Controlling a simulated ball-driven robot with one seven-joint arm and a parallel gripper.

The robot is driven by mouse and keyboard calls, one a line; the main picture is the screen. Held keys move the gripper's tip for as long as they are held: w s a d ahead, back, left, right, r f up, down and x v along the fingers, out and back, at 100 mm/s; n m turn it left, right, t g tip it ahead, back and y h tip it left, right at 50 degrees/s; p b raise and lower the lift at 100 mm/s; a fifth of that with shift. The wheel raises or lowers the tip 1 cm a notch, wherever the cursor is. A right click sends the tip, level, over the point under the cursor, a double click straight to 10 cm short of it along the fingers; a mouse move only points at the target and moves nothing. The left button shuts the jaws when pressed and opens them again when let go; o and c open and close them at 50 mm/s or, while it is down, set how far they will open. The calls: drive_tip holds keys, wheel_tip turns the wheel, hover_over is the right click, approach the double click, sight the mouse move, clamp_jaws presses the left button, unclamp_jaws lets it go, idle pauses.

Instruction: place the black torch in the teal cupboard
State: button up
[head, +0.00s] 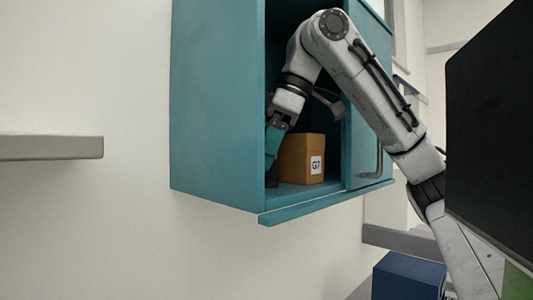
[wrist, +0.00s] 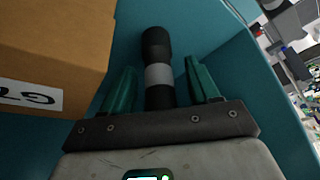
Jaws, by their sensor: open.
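The teal cupboard (head: 215,100) hangs on the wall, its front open on the left part. My gripper (head: 274,142) reaches down inside it near the left wall. The black torch (head: 272,177) shows as a small dark part below my fingers, at the cupboard floor; the rest is hidden. In the wrist view the torch (wrist: 158,45), black with a grey band, lies between the two teal fingers of my gripper (wrist: 160,85). The fingers are open, with a visible gap on each side of the torch.
A brown box (head: 301,158) labelled G7 stands inside the cupboard, right of my gripper and close to it in the wrist view (wrist: 55,45). A sliding door with a handle (head: 372,165) covers the cupboard's right part. A grey shelf (head: 50,148) is at left.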

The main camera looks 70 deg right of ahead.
drive_tip(key=a+v, duration=0.1)
drive_tip(key=v, duration=0.6)
drive_tip(key=shift+d+r, duration=0.4)
drive_tip(key=shift+d, duration=0.15)
drive_tip(key=shift+s, duration=0.15)
